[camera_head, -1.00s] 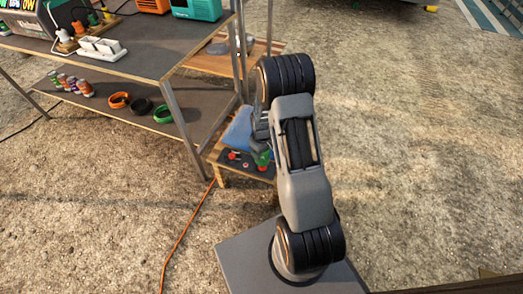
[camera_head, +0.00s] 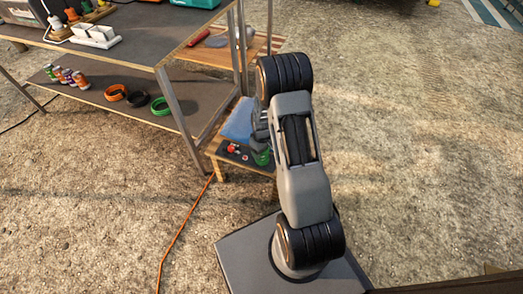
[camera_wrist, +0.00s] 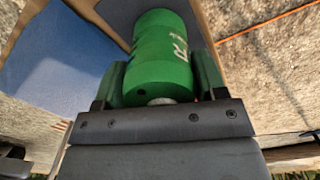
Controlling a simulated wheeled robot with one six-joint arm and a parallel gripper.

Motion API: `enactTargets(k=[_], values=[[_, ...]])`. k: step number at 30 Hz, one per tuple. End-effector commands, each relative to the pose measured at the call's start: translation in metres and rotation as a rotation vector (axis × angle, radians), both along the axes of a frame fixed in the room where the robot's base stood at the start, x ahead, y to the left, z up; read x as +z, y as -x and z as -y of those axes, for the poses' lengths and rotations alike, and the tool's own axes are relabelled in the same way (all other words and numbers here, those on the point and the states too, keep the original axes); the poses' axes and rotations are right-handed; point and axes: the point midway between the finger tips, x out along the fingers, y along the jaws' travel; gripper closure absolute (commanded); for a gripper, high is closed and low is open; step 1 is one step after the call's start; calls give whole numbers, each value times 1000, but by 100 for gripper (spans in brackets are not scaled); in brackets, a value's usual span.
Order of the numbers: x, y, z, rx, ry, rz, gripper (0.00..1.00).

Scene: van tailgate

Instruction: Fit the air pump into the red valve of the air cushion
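The air pump is a green cylinder (camera_wrist: 162,55) between the fingers of my gripper (camera_wrist: 160,75) in the wrist view. The fingers flank it closely on both sides, so my gripper looks shut on it. In the head view the green pump (camera_head: 262,157) shows at the low stand, partly hidden by my arm. The blue air cushion (camera_head: 237,121) lies on the stand behind it, and also fills the upper left of the wrist view (camera_wrist: 60,60). Small red parts (camera_head: 233,148) show on the dark stand top left of the pump; which is the valve I cannot tell.
The low wooden stand (camera_head: 221,172) is beside a metal shelf (camera_head: 120,100) carrying cans, cable rings and sockets. A shelf leg (camera_head: 182,120) stands close to the stand's left. An orange cable (camera_head: 185,232) runs over the gravel. The ground at right is clear.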

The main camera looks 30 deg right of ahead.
Motion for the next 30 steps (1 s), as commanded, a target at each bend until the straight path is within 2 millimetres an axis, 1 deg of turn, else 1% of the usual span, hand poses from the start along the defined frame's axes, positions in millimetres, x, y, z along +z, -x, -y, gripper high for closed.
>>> enactTargets(k=[1,8,14,17,20,23,30], values=[[0,0,0,0,0,1,30],[0,0,0,0,0,0,8],[0,0,0,0,0,-1,7],[3,0,0,0,0,0,7],[14,0,0,0,0,2,7],[33,-1,0,0,1,3,7],[84,0,0,0,0,2,7]])
